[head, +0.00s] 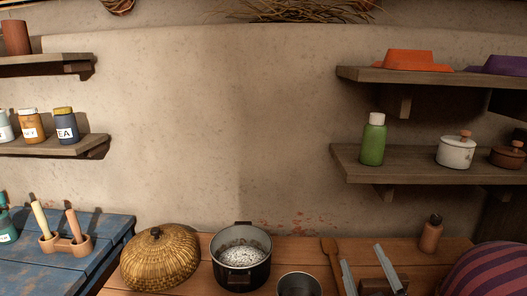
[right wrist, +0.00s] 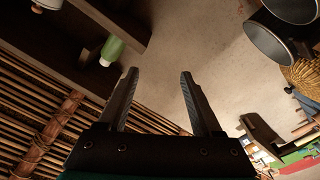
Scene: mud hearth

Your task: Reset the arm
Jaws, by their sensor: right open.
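My right gripper (head: 368,268) shows at the bottom of the head view, over the right part of the wooden counter. In the right wrist view my right gripper (right wrist: 158,74) has its two fingers well apart, with only bare wall showing between them. It is open and empty. My left gripper is in neither view.
The counter (head: 207,246) holds a woven basket (head: 160,262), a dark pot (head: 242,278) with speckled contents, a smaller pot (head: 299,287), a wooden spoon (head: 332,262) and a brown bottle (head: 431,236). A striped cloth item (head: 490,270) is at right. Wall shelves (head: 430,164) stand above.

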